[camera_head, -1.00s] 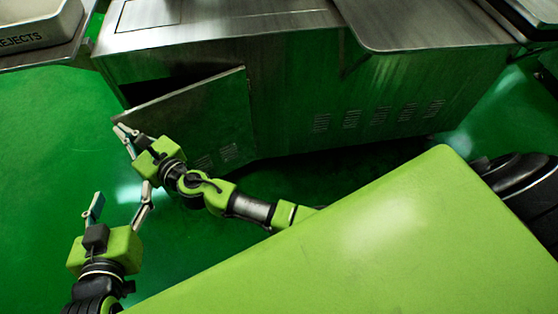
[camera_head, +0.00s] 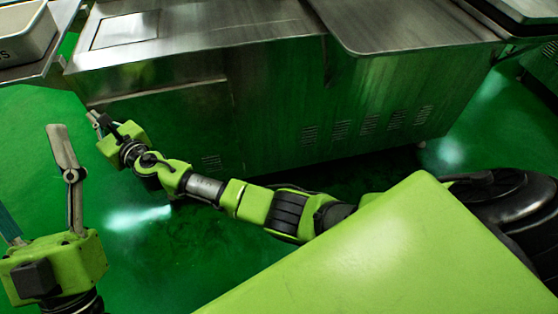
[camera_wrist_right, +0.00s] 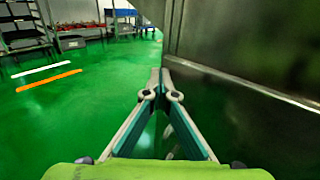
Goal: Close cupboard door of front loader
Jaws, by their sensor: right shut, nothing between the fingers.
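The cupboard door (camera_head: 190,108) is a flat steel panel low on the left end of the steel front loader (camera_head: 280,110). In the head view it looks flush or nearly flush with the machine's front, and no dark opening shows. My right gripper (camera_head: 93,117) is shut and empty at the door's left edge; contact cannot be told. In the right wrist view its closed fingers (camera_wrist_right: 160,76) point forward beside a steel panel (camera_wrist_right: 245,40) on the right. My left gripper (camera_head: 35,190) is open and empty over the floor at the left, apart from the door.
A pale bin (camera_head: 25,35) stands on a steel stand at the upper left. Green floor (camera_head: 130,215) is clear in front of the machine. The right wrist view shows shelving (camera_wrist_right: 25,30) far off at the left.

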